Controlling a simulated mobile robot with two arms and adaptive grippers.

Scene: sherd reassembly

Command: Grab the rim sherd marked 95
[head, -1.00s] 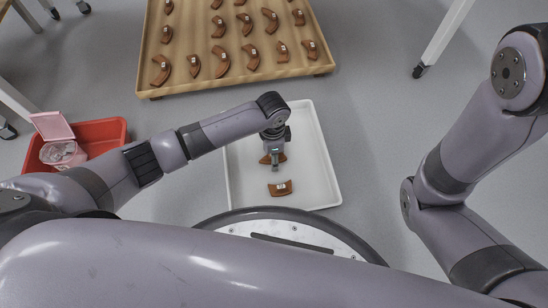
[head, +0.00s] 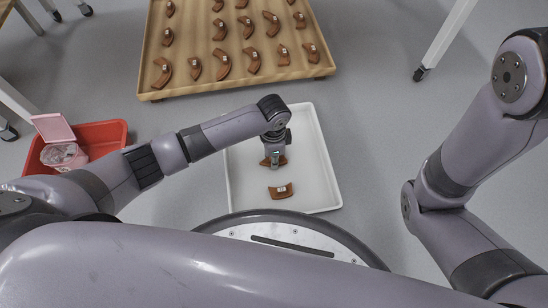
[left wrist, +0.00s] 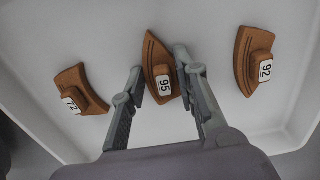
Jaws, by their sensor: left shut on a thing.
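The rim sherd marked 95 (left wrist: 160,68) is brown, with a white number label on a raised block. In the left wrist view it is between the two fingers of my left gripper (left wrist: 160,75), which is shut on it. In the head view my left gripper (head: 275,160) is over the white tray (head: 317,180), with brown sherd edges showing at its fingers. The sherd marked 72 (left wrist: 80,91) lies to the left and the sherd marked 92 (left wrist: 254,61) to the right in the wrist view, both apart from the fingers. My right gripper is out of view.
One sherd (head: 281,191) lies at the near part of the white tray; its number is too small to read there. A wooden tray (head: 290,74) with several sherds stands at the back. A red bin (head: 112,132) with a pink-lidded container is at the left.

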